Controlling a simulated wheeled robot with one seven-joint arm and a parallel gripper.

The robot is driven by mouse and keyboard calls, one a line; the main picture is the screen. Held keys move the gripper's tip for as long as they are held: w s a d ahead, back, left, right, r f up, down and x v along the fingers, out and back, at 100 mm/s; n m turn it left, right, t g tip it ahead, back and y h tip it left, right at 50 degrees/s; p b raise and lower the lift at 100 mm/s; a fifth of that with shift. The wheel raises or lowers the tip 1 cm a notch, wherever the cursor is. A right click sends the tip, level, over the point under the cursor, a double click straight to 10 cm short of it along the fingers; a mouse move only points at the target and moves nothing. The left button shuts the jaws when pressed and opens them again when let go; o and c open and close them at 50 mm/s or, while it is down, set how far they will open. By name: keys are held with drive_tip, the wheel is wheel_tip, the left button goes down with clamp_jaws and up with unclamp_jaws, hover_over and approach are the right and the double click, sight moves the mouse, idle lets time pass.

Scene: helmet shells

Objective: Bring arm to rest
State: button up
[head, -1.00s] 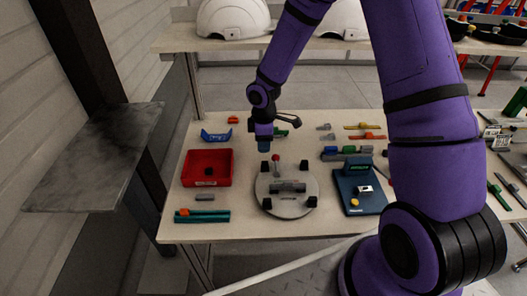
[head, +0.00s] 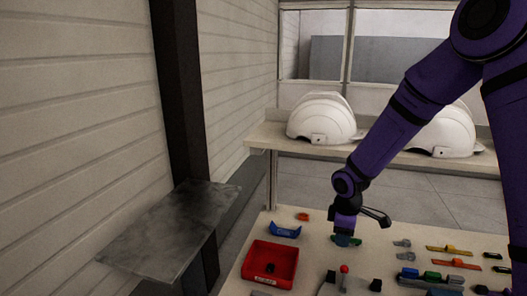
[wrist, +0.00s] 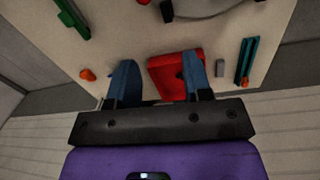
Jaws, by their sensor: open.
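My gripper (head: 345,240) hangs at the end of my purple arm above the workbench (head: 312,250), to the right of and behind the red bin in the head view. In the wrist view its two blue fingers (wrist: 160,62) stand wide apart with nothing held between them. The red bin (head: 270,264) shows beyond and between the fingers in the wrist view (wrist: 168,68). The gap between the fingertips and the bench surface is hard to judge.
A blue cradle (head: 285,231) and several small coloured parts lie on the bench. Two white helmet shells (head: 322,118) sit on a shelf behind. A dark post (head: 182,85) and a grey metal plate (head: 175,232) stand at left.

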drive_tip(key=s+d+r+m+t, duration=0.1)
drive_tip(key=s+d+r+m, duration=0.15)
drive_tip(key=r, duration=0.45)
drive_tip(key=s+d+r+m+h, duration=0.1)
drive_tip(key=s+r+m, duration=0.1)
drive_tip(key=s+r, duration=0.3)
drive_tip(key=s+d+r+m+t, duration=0.1)
drive_tip(key=s+r+m, duration=0.15)
drive_tip(key=r, duration=0.55)
drive_tip(key=s+r+m+t, duration=0.1)
drive_tip(key=s+r+m, duration=0.2)
drive_tip(key=s, duration=0.6)
drive_tip(key=s+d+r+m+t+y, duration=0.1)
drive_tip(key=s+r+m, duration=0.2)
drive_tip(key=s+r, duration=0.4)
drive_tip(key=s, duration=0.2)
drive_tip(key=shift+s+d+t+y, duration=0.15)
drive_tip(key=shift+s+t+y, duration=0.15)
drive_tip(key=shift+s, duration=0.05)
